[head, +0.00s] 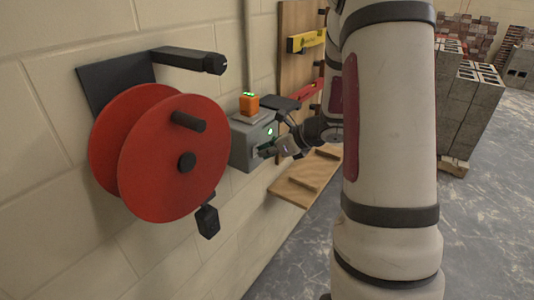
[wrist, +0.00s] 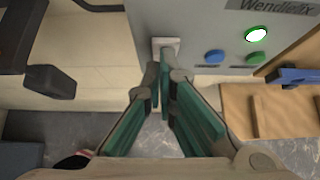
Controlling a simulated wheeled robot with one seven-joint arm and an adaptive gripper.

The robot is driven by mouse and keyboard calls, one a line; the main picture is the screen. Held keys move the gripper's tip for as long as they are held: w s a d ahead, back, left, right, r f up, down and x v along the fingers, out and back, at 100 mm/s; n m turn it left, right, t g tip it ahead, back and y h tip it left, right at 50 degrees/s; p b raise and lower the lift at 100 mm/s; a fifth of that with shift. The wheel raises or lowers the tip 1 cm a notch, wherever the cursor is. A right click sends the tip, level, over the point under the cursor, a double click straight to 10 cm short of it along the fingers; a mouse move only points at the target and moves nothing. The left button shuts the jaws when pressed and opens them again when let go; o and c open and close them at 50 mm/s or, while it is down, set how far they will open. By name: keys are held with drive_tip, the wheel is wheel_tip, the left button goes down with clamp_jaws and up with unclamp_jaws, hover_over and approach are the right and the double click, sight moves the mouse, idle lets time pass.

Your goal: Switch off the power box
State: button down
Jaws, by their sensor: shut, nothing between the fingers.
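The power box (head: 243,150) is a grey box on the block wall, right of the red reel, with a green light lit on its face. In the wrist view the grey face of the box (wrist: 195,22) fills the top, with a lit green-rimmed lamp (wrist: 257,34), a blue button (wrist: 214,57) and a green button (wrist: 256,58). A pale square switch (wrist: 166,44) sits left of them. My gripper (head: 268,152) is shut and empty at the front of the box. Its fingertips (wrist: 163,75) are just below the switch and overlap its lower edge; whether they touch cannot be told.
A red reel (head: 175,160) on a black bracket stands out from the wall at left. An orange block (head: 249,105) with a green light sits atop the box. A wooden board (head: 300,185) is beyond it. Stacked grey blocks (head: 465,105) stand at right; grey floor is open between.

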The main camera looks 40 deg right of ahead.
drive_tip(key=shift+w+a+r, duration=0.1)
drive_tip(key=shift+w+a, duration=0.1)
drive_tip(key=shift+w, duration=0.15)
drive_tip(key=shift+r, duration=0.15)
drive_tip(key=shift+r+p, duration=0.5)
drive_tip(key=shift+r, duration=0.2)
drive_tip(key=shift+s+d, duration=0.1)
drive_tip(key=shift+s, duration=0.05)
